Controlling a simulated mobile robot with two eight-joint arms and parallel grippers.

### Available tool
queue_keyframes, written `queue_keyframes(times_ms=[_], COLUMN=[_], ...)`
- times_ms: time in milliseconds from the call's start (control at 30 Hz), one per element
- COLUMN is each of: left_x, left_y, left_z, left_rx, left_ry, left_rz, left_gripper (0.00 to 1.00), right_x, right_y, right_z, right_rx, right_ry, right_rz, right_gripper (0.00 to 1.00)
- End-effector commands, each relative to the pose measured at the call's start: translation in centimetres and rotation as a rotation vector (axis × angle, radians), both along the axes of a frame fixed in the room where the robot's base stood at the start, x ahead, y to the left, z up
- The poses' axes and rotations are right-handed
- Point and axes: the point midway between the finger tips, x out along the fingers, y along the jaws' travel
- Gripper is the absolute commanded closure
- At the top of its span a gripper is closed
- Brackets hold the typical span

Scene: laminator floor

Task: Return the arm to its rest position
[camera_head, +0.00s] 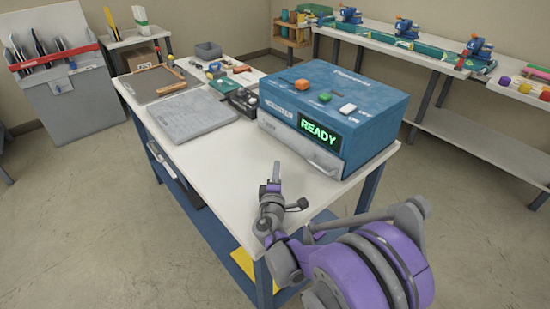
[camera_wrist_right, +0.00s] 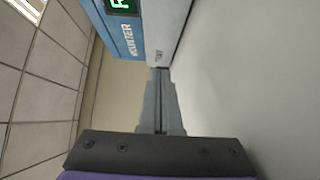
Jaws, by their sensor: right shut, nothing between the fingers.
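My right gripper (camera_head: 276,175) is shut and empty above the near end of the white table (camera_head: 225,150), in front of the laminator. Its closed fingers also show in the right wrist view (camera_wrist_right: 160,95), pointing toward the laminator's lower front. The blue and grey laminator (camera_head: 335,105) stands at the table's right side with a green READY display; part of it shows at the top of the right wrist view (camera_wrist_right: 135,30). My purple and grey right arm fills the lower right of the head view. My left gripper is not in view.
A grey flat slab (camera_head: 195,115) and a tray-like board (camera_head: 155,83) lie on the table. Several small tools sit near its back. A long bench (camera_head: 420,45) with blue vises stands behind at right. A grey bin (camera_head: 65,90) stands at left. The floor at left is clear.

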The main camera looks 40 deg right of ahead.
Motion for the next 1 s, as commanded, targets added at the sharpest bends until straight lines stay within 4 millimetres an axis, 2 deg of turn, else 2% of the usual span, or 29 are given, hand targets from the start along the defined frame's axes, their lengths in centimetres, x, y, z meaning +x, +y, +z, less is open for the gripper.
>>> queue_keyframes(times_ms=[367, 467, 567, 667, 767, 867, 1000], left_x=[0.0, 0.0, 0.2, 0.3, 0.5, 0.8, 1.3], left_y=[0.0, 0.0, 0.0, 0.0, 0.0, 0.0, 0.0], left_z=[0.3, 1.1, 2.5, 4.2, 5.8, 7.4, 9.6], left_rx=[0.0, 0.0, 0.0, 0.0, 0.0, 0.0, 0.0], left_ry=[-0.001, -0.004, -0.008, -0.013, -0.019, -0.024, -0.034], left_rz=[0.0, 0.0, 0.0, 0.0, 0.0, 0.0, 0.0], left_gripper=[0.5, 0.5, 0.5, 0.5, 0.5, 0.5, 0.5], right_x=[-0.7, -1.9, -4.2, -7.3, -10.5, -13.8, -18.1], right_y=[0.5, 0.9, 1.8, 3.5, 6.0, 9.4, 15.1], right_z=[0.4, 1.4, 2.7, 3.4, 3.2, 2.7, 2.2], right_rx=[0.026, 0.105, 0.257, 0.461, 0.673, 0.888, 1.177], right_ry=[-0.005, -0.021, -0.035, -0.035, -0.013, 0.031, 0.118], right_rz=[-0.007, -0.033, -0.081, -0.141, -0.194, -0.236, -0.27], right_gripper=[1.0, 1.0, 1.0, 1.0, 1.0, 1.0, 1.0])
